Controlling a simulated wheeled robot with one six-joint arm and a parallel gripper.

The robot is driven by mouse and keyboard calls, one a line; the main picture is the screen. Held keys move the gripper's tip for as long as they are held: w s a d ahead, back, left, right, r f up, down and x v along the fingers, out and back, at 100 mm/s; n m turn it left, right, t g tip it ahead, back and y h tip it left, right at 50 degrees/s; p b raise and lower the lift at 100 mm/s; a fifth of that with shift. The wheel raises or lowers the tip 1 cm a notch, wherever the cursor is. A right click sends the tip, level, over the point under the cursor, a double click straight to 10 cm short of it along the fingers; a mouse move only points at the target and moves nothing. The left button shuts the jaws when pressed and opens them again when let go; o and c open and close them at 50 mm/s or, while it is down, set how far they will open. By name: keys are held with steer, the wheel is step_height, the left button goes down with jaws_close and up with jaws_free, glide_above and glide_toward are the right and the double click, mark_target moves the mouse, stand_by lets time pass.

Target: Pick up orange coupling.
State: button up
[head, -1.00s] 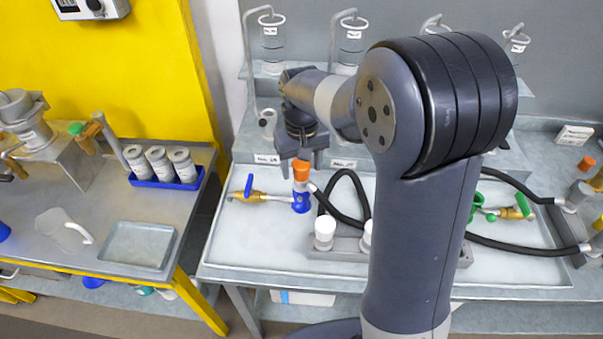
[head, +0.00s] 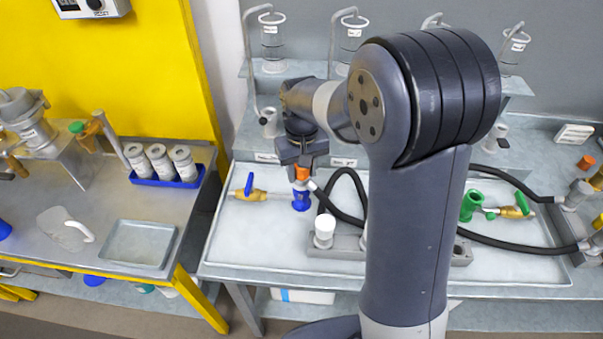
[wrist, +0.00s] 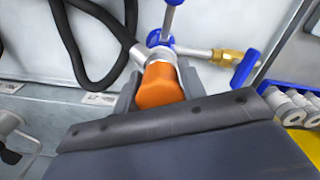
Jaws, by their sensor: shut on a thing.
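The orange coupling (head: 302,173) sits upright on top of a blue fitting (head: 301,199) on the pale tray of the bench. My gripper (head: 303,164) is over it, pointing down, with its fingers on either side of it. In the wrist view the orange coupling (wrist: 160,86) lies between the two fingers, and my gripper (wrist: 158,92) is shut on it. A grey metal collar shows beyond the orange part, with the blue fitting (wrist: 158,38) behind it. The fingers hide part of the coupling in the head view.
A brass valve with a blue handle (head: 249,190) is left of the blue fitting. A black hose (head: 345,180) loops close on the right. White-capped bottles (head: 325,228) stand in a grey block in front. Another orange piece (head: 586,162) lies far right.

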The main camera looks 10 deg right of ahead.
steer(key=shift+c, duration=0.7)
steer(key=shift+r, duration=0.1)
steer(key=shift+w+r, duration=0.1)
steer(key=shift+r, duration=0.25)
step_height(320, 180, up, 9)
steer(key=shift+r+b, duration=0.1)
steer(key=shift+b, duration=0.25)
steer(key=shift+r, duration=0.1)
